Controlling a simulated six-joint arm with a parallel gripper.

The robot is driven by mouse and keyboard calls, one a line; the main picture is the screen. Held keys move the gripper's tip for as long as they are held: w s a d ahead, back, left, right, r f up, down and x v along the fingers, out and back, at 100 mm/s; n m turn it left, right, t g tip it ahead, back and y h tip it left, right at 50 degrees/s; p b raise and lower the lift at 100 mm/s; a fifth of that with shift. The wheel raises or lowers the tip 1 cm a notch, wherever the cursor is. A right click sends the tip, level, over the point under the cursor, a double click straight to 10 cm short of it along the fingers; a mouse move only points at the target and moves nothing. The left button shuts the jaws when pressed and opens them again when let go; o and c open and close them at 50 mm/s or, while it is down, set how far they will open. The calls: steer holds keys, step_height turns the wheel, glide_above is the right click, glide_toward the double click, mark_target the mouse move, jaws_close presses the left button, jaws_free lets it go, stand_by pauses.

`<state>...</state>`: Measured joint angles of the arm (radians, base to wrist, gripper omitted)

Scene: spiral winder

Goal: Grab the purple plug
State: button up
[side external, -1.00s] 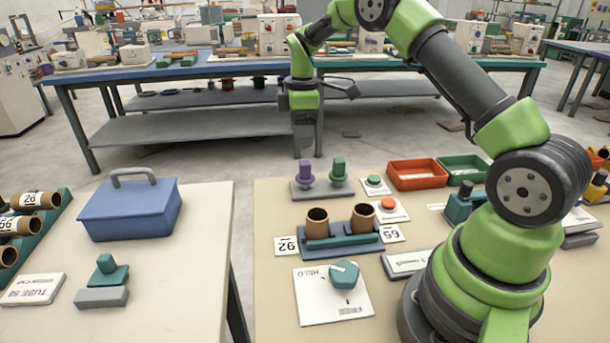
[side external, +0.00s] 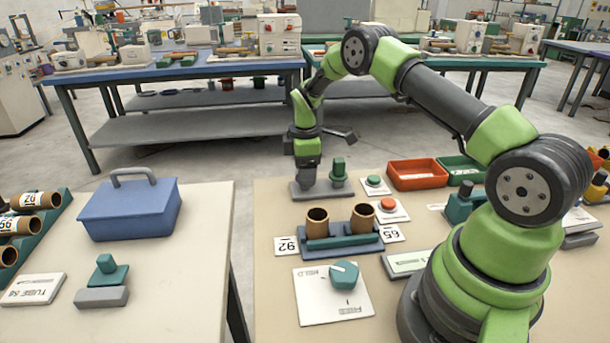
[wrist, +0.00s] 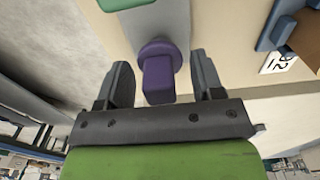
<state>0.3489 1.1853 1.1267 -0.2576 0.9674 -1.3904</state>
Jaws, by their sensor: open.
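The purple plug (wrist: 158,74) shows in the wrist view, standing on a grey base (wrist: 180,15). My gripper (wrist: 165,85) is open, with one finger on each side of the plug and a gap on both sides. In the side external view my gripper (side external: 307,180) is low over the left end of the grey base (side external: 325,188) and hides the purple plug. The green plug (side external: 338,170) stands upright on the same base, just right of my gripper.
Two brown tubes (side external: 317,220) stand in a holder in front of the base. A green button (side external: 374,180), an orange button (side external: 388,204) and a red tray (side external: 417,174) are to the right. A knob panel (side external: 332,293) lies nearer.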

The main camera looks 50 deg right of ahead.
steer(key=shift+c, duration=0.3)
steer(key=c, duration=0.7)
steer(key=shift+r, duration=0.1)
steer(key=shift+c, duration=0.2)
